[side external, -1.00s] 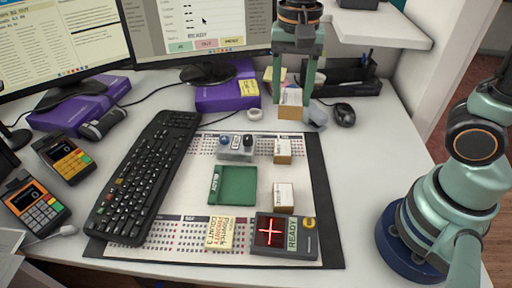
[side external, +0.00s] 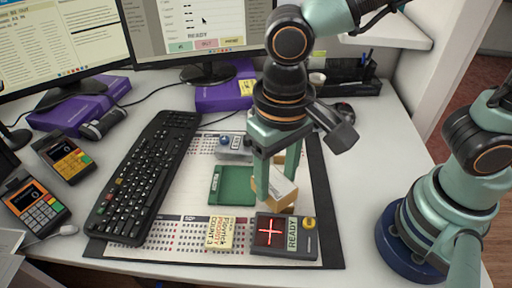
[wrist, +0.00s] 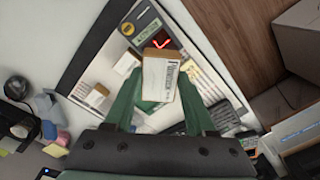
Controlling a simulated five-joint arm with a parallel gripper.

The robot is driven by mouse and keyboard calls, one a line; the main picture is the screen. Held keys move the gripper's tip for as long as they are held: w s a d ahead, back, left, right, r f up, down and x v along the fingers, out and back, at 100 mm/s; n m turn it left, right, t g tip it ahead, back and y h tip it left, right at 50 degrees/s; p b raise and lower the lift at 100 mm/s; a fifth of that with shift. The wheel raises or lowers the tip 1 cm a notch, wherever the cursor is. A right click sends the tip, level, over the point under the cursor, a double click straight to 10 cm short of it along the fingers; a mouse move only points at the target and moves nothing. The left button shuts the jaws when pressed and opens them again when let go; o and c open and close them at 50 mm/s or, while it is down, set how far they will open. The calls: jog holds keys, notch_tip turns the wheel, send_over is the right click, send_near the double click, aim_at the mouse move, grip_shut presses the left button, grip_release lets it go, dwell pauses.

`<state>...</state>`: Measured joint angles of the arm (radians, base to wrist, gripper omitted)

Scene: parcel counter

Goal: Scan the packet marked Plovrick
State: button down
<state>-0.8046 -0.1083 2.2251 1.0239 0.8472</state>
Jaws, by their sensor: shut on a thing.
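My gripper (side external: 278,168) is shut on a small tan and white packet (side external: 275,187), tilted in the side view. The wrist view also shows my gripper (wrist: 160,92) around this packet (wrist: 159,79); a barcode label shows on its white face, but its name is too small to read. The scanner (side external: 301,249), with a red cross on its window and "READY" on its label, lies just in front of the packet; it also shows in the wrist view (wrist: 148,36). Another packet (wrist: 97,94) lies on the mat.
A green tray (side external: 231,172) lies left of my gripper.

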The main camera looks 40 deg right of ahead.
jog(key=shift+f, duration=4.4)
jog(key=shift+r, duration=4.55)
